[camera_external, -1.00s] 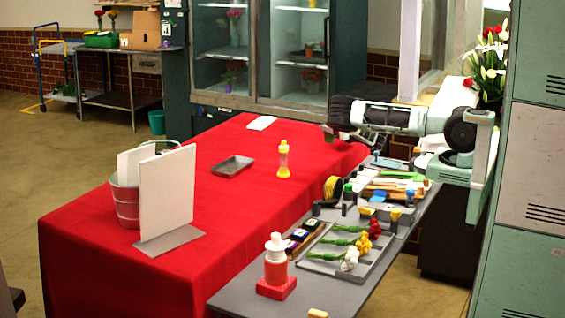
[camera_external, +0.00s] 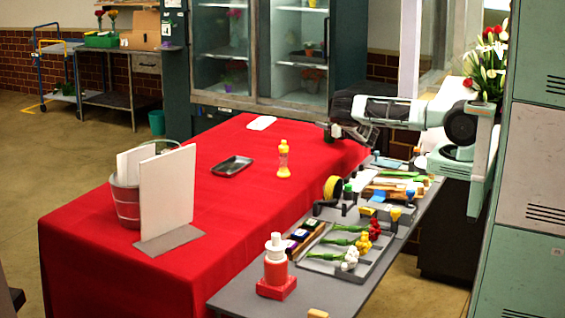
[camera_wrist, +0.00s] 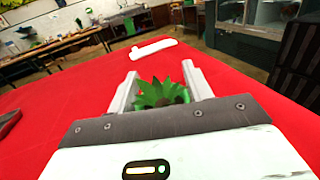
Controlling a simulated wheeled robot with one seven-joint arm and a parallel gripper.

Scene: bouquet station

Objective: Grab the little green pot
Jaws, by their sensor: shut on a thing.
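The little green pot (camera_external: 328,132) shows as a small dark green shape at the far right end of the red table, under my gripper. In the wrist view leafy green points (camera_wrist: 160,94) stand between my two pale fingers, with a brownish middle. My gripper (camera_wrist: 162,88) is shut on the pot, one finger on each side. In the outside view my gripper (camera_external: 338,132) reaches in from the right and partly hides the pot. I cannot tell whether the pot's base touches the table.
A flat white item (camera_wrist: 153,49) lies beyond the pot on the red table (camera_external: 230,210). A grey bench with flowers and tools (camera_external: 340,285) runs along the right.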

